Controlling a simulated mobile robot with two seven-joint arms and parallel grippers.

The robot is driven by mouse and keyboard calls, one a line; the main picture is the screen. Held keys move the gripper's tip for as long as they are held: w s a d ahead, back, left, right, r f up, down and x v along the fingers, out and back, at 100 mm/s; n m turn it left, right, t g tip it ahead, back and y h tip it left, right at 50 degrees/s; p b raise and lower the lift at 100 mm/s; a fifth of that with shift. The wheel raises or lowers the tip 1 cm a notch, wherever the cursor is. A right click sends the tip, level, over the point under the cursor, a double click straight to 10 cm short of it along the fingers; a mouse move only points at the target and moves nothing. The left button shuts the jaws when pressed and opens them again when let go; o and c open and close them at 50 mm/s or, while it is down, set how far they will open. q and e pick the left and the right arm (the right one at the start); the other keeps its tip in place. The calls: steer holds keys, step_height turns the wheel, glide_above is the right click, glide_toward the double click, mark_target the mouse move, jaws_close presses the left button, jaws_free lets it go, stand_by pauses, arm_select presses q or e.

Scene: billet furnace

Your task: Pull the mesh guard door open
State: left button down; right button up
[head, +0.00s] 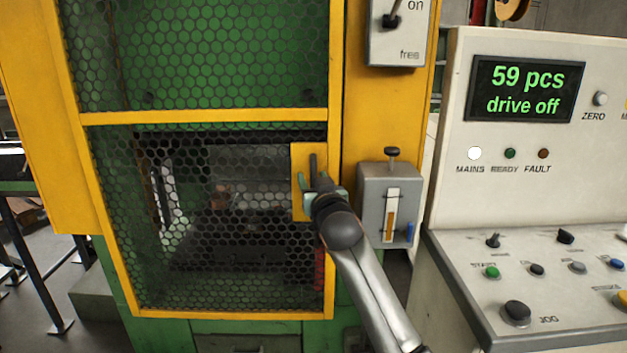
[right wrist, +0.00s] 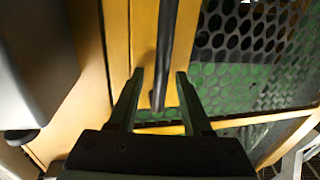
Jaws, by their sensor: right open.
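The mesh guard door (head: 205,118) has a yellow frame and black hexagonal mesh, and it stands closed across the front of the green machine. Its dark vertical handle (head: 313,166) sits on a yellow plate at the door's right edge. My right gripper (head: 314,184) is at the handle. In the right wrist view the handle bar (right wrist: 164,60) runs down between the two open fingers (right wrist: 158,92), with a gap on each side. The mesh (right wrist: 245,60) shows to the right of the fingers there. My left gripper is in neither view.
A grey box with a slider and black knob (head: 374,205) is mounted just right of the door. A switch box (head: 398,35) is above it. A control console (head: 540,130) reading "59 pcs drive off" stands at the right. A dark-legged table (head: 30,230) stands at the left.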

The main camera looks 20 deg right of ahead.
jaws_close()
stand_by(1.3)
